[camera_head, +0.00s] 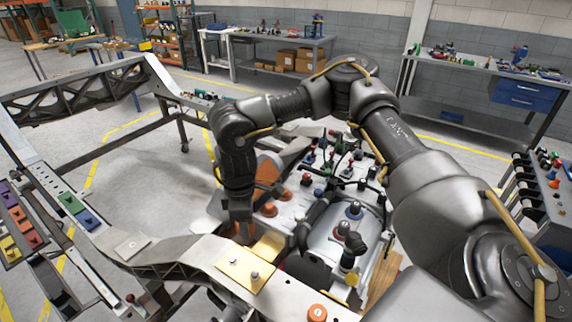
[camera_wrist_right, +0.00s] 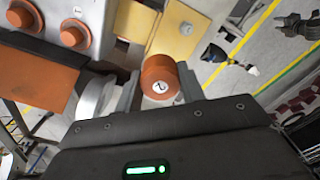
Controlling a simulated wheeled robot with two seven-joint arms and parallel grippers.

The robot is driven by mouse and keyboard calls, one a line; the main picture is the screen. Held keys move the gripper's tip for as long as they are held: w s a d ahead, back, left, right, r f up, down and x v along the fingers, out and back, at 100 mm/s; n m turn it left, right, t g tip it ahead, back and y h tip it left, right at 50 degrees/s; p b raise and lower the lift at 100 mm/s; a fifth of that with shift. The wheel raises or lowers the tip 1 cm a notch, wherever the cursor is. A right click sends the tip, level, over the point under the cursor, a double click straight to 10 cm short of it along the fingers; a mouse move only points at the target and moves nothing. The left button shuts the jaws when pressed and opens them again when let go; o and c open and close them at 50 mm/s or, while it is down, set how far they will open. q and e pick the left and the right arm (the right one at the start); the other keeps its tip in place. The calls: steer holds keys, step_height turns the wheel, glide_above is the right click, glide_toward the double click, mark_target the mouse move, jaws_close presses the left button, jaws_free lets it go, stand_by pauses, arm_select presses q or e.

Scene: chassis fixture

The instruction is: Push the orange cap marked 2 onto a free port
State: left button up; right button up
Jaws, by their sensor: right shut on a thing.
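The orange cap marked 2 (camera_wrist_right: 160,78) is between the fingers of my right gripper (camera_wrist_right: 152,92), which is shut on it. Its white numbered face shows in the right wrist view. In the head view my right gripper (camera_head: 241,228) points down beside the light grey housing (camera_head: 290,212), and the cap in it is hard to make out. Orange round caps (camera_head: 269,209) sit on the housing. The wrist view shows similar round orange caps (camera_wrist_right: 75,33) at the upper left, apart from the held cap. I cannot make out a free port. My left gripper is not in view.
A yellow plate (camera_head: 246,268) with small knobs lies on the metal frame just in front of my right gripper. Another orange cap (camera_head: 317,312) sits on the frame at the bottom. Coloured blocks (camera_head: 73,203) line the left rail. Dark hoses and fittings crowd the housing's right side.

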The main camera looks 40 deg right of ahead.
steer(key=w+d+n+p, duration=0.2)
steer(key=w+d+n, duration=0.1)
steer(key=d+n, duration=0.3)
steer(key=w+d+n+p, duration=0.3)
steer(key=w+d+n, duration=0.1)
steer(key=d+n, duration=0.2)
steer(key=w+d+n+p, duration=0.2)
steer(key=w+d+n, duration=0.1)
steer(key=d+n, duration=0.3)
steer(key=shift+w+d+f+n, duration=0.1)
steer(key=shift+d+n, duration=0.05)
steer(key=shift+d, duration=0.5)
steer(key=shift+w+d+f+n, duration=0.1)
steer(key=shift+d+n, duration=0.05)
steer(key=shift+d, duration=0.45)
steer(key=shift+d+n+p, duration=0.35)
steer(key=shift+d+n, duration=0.05)
steer(key=shift+d, duration=0.1)
steer(key=shift+f, duration=0.15)
step_height(320, 180, down, 4)
steer(key=b, duration=0.4)
steer(key=shift+f, duration=0.2)
steer(key=shift+r, duration=0.2)
steer(key=shift+w, duration=0.15)
steer(key=shift+p, duration=0.6)
